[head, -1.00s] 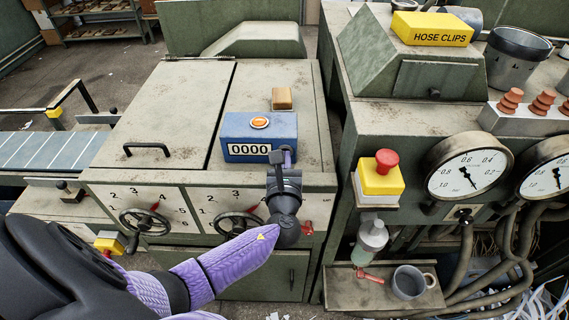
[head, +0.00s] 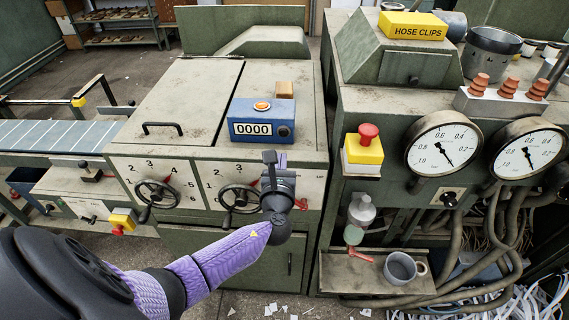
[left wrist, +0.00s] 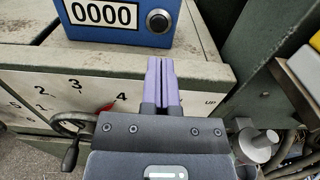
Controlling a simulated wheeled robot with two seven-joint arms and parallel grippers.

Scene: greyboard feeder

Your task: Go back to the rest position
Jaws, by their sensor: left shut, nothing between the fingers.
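My left gripper (head: 270,160) is in front of the machine, at the upper edge of its dial panel in the head view. In the left wrist view its two purple fingers (left wrist: 160,80) lie together, shut with nothing between them. A blue counter box (head: 261,122) reading 0000 stands on the machine top just beyond the fingers. It also shows in the left wrist view (left wrist: 122,18), apart from the fingers. My right gripper is in neither view.
Two handwheels (head: 156,195) are on the machine front, one beside my left wrist. To the right stand a yellow box with a red button (head: 364,148), pressure gauges (head: 443,143), a clear bottle (head: 361,211) and a grey mug (head: 400,268). The floor in front holds paper scraps.

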